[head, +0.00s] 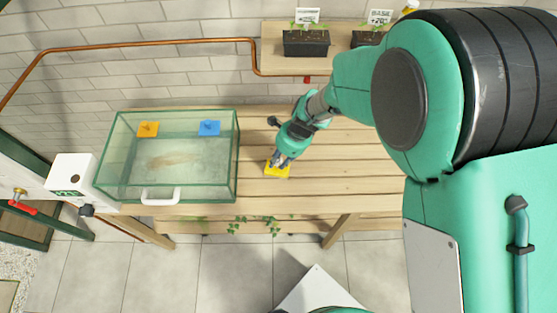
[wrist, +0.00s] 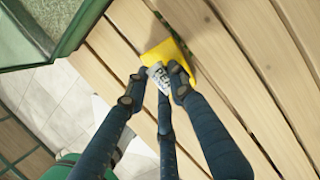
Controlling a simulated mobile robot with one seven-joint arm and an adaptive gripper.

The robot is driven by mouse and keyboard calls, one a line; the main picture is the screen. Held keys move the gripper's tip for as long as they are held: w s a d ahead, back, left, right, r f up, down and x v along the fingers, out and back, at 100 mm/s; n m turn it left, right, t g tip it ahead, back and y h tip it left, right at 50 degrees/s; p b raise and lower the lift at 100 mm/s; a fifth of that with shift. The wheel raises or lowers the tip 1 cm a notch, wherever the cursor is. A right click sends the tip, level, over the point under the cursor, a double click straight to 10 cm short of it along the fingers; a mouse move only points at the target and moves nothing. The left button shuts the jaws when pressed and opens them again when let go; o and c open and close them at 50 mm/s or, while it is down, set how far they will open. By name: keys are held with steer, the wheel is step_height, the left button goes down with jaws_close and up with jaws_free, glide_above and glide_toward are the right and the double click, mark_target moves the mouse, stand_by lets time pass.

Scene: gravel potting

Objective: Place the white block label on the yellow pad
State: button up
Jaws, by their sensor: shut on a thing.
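My gripper (head: 279,160) is low over the wooden table (head: 345,170), right at the yellow pad (head: 276,173). In the wrist view, my gripper (wrist: 157,78) is shut on the white block label (wrist: 158,74), a small pale piece with dark marks on it. The yellow pad also shows in the wrist view (wrist: 168,51), just beyond and under the label. The label is over the pad's near part; whether it touches the pad I cannot tell. In the head view my fingers mostly hide the label.
A shelf (head: 272,55) with potted seedlings (head: 306,43) is at the back. The table right of my gripper is clear.

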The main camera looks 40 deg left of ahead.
steer(key=o, duration=0.9)
steer(key=shift+f, duration=0.1)
steer(key=p+v, duration=0.2)
steer(key=v, duration=1)
steer(key=shift+w, duration=0.1)
stand_by(0.4)
